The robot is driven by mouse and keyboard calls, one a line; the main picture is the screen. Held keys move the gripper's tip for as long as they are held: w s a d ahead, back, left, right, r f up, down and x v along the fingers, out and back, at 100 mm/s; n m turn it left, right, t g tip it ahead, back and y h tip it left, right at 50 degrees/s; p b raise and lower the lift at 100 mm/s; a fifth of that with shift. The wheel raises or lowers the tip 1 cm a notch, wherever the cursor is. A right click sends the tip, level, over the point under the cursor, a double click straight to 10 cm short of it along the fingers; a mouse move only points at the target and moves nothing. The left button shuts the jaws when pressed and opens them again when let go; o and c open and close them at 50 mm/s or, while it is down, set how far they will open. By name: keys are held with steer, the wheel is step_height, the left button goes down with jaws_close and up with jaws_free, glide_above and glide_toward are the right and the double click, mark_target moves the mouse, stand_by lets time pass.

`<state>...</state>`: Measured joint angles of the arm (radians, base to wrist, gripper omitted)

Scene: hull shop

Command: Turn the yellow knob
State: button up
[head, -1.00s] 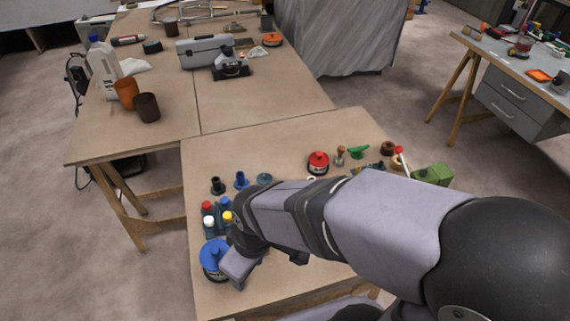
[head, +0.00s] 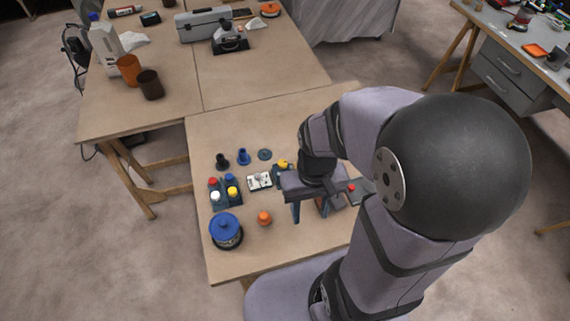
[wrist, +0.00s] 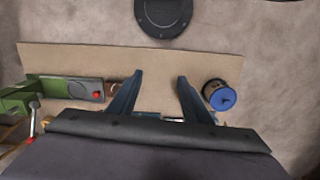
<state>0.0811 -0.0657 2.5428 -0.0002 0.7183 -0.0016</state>
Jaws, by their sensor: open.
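A yellow knob-like top (head: 283,164) shows just behind my gripper in the head view, its lower part partly hidden by the gripper. Another yellow top (head: 233,191) is at the front right of a dark block of red, blue, white and yellow tops, left of my gripper. I cannot tell which is the task's knob. My gripper (head: 309,214) points down over the table, fingers apart and nothing between them. In the wrist view its open fingers (wrist: 160,77) stand over bare tabletop; no yellow knob can be made out there.
A blue-lidded round container (head: 226,230) and an orange knob (head: 264,217) stand at the front left. A white switch plate (head: 259,180) lies left of my gripper, a red-button box (head: 354,188) right of it. A green vise (wrist: 30,97) shows in the wrist view.

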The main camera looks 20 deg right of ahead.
steer(key=w+d+f+m+b, duration=0.1)
steer(key=w+f+b, duration=0.1)
steer(key=f+b, duration=0.35)
steer(key=w+d+f+m+b, duration=0.1)
steer(key=w+d+f+b, duration=0.1)
steer(key=f+b, duration=0.3)
steer(key=n+t+y+b, duration=0.3)
steer(key=n+t+b, duration=0.1)
steer(key=n, duration=0.8)
glide_toward(283, 163)
steer(key=shift+p+x, duration=0.9)
steer(key=shift+x, duration=3.15)
steer(key=shift+c, duration=0.2)
steer(key=c, duration=1)
